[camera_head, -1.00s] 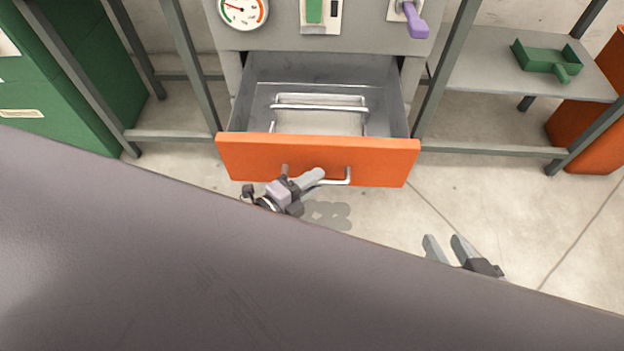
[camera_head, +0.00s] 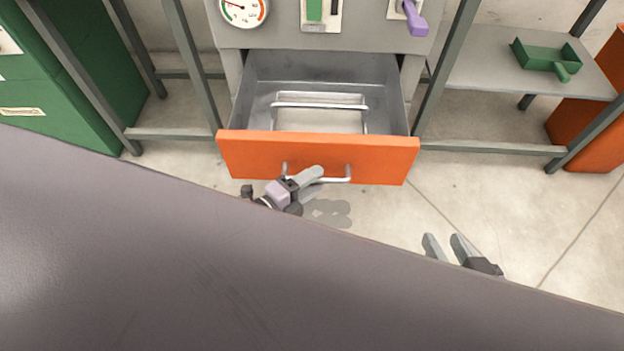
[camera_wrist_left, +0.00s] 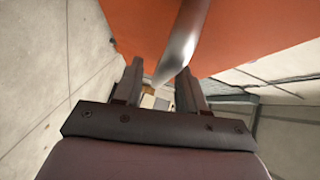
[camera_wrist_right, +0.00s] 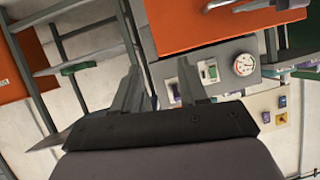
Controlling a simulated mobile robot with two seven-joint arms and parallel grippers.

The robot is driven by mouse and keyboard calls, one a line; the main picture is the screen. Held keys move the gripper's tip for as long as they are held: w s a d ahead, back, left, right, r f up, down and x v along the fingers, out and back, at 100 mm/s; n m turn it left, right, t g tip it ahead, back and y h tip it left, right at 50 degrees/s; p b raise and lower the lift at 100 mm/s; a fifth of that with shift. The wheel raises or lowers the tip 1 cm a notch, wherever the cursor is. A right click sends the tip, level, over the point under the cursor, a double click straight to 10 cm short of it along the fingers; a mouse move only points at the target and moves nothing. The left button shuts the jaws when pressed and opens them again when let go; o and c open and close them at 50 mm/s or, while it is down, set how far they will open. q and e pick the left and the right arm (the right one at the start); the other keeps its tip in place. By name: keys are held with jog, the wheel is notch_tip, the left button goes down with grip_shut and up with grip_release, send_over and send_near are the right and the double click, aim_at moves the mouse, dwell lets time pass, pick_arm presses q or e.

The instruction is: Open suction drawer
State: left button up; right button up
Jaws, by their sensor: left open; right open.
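The suction drawer with its orange front (camera_head: 390,160) stands pulled out from the grey machine, its grey metal inside showing. A silver bar handle (camera_head: 335,180) is on the front. Inside the drawer lies a metal frame (camera_head: 320,107) with a bar. My left gripper (camera_head: 312,177) is open at the handle; in the left wrist view the silver handle (camera_wrist_left: 182,45) reaches down to between or just beyond the fingers. Whether they touch it I cannot tell. My right gripper (camera_head: 442,243) is open and empty, to the right of and in front of the drawer.
Above the drawer are a gauge (camera_head: 243,12), a green switch (camera_head: 315,10) and a purple lever (camera_head: 415,20). Grey frame posts flank the drawer. A green tray (camera_head: 545,57) sits on the right shelf (camera_head: 480,75). A green cabinet (camera_head: 70,80) stands left. Floor at right is clear.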

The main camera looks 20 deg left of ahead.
pick_arm(q)
jog(key=f+p+v, duration=0.1)
jog(key=v, duration=0.5)
jog(key=shift+s+a+r+p, duration=0.2)
jog(key=shift+s+r+p, duration=0.1)
jog(key=shift+s+r, duration=0.2)
pick_arm(e)
jog(key=shift+s+d+r+n+h, duration=0.1)
jog(key=shift+s+d+n+h, duration=0.1)
jog(key=shift+d, duration=0.2)
jog(key=shift+s+d+n+h, duration=0.1)
jog(key=shift+d+h, duration=0.1)
jog(key=shift+d, duration=0.2)
